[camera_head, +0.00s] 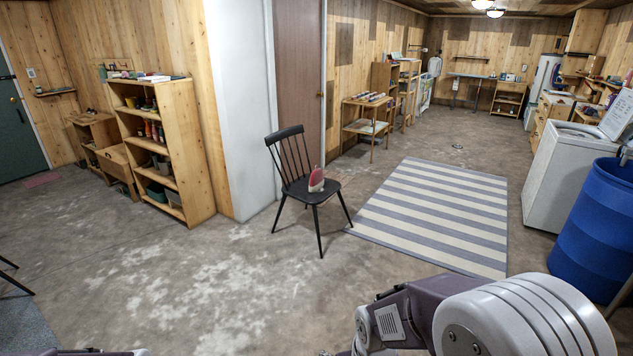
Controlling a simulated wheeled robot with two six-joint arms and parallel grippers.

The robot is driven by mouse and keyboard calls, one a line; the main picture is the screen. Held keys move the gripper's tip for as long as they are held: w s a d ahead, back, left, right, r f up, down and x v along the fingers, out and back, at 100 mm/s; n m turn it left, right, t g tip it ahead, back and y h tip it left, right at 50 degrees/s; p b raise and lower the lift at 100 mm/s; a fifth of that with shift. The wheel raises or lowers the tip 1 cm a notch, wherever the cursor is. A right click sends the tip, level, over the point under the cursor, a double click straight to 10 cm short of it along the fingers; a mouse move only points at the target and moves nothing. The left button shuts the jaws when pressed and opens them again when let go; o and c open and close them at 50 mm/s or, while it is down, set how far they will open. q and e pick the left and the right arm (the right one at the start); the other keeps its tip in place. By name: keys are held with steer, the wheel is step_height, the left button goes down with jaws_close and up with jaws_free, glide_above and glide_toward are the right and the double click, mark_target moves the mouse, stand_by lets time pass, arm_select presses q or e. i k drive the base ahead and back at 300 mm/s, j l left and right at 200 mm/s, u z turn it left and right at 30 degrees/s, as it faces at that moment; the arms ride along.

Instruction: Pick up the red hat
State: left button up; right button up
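A small red thing with a pale lower part, which looks like the red hat (317,179), rests on the seat of a black spindle-back chair (298,190). The chair stands upright on the concrete floor near the middle of the view, some way ahead of me. My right arm shows at the bottom right, but its gripper is out of the picture. Only a sliver of my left arm shows at the bottom left edge, and its gripper is not seen.
A grey and white striped rug (437,215) lies right of the chair. A wooden shelf (195,150) stands at the left wall. A blue barrel (590,230) and a white washer (556,175) stand at the right. The floor (210,285) before the chair is clear.

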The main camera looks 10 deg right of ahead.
mark_target(316, 180)
steer(key=i+j, duration=0.1)
steer(key=i, duration=1.8)
steer(key=i+l, duration=0.2)
steer(key=i, duration=0.65)
steer(key=i+l+z, duration=0.1)
steer(key=i, duration=0.8)
steer(key=i+l, duration=0.25)
steer(key=i, duration=0.6)
steer(key=i+l+u, duration=0.25)
steer(key=i+l, duration=0.3)
steer(key=i+j, duration=0.05)
steer(key=i, duration=0.05)
